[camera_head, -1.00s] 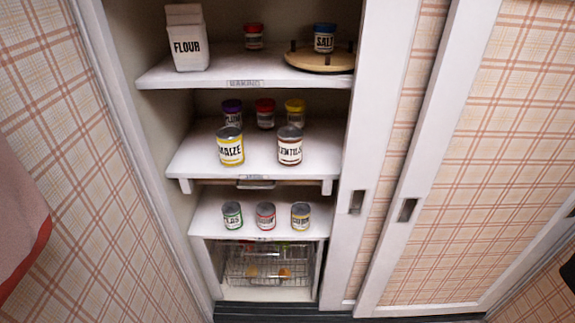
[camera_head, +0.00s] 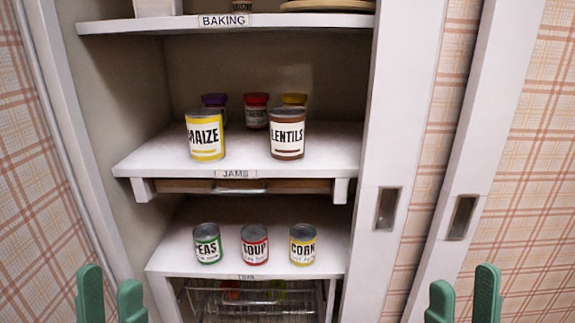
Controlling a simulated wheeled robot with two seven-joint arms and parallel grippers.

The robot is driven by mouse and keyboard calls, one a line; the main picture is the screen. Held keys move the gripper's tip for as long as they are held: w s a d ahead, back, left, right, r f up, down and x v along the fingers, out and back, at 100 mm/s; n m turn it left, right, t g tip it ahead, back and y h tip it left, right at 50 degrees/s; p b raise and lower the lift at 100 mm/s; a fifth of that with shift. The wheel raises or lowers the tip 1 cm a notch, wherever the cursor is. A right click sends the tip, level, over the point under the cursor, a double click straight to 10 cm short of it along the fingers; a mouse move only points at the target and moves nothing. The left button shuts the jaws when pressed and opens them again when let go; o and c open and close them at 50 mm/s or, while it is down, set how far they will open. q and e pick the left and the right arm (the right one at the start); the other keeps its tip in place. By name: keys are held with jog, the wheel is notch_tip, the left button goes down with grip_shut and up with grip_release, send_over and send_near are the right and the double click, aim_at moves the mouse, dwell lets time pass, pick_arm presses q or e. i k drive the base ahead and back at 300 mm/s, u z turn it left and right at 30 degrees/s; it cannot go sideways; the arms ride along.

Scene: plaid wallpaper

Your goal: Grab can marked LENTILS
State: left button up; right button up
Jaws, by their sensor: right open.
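The can marked LENTILS (camera_head: 287,135) is brown with a white label. It stands upright at the front right of the shelf labelled JAMS (camera_head: 150,165). My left gripper (camera_head: 111,295) shows at the bottom left as two green fingers, apart, with nothing between them. My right gripper (camera_head: 462,297) shows at the bottom right, its green fingers apart and empty. Both grippers are below and well away from the can.
A yellow MAIZE can (camera_head: 205,135) stands left of the lentils. Jars with purple (camera_head: 214,100), red (camera_head: 256,110) and yellow (camera_head: 294,100) lids stand behind. PEAS (camera_head: 207,244), SOUP (camera_head: 254,245) and CORN (camera_head: 302,245) cans stand below. A sliding door (camera_head: 400,130) borders the right.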

aim_at(286, 124)
jog(key=i, duration=0.35)
jog(key=u, duration=1.05)
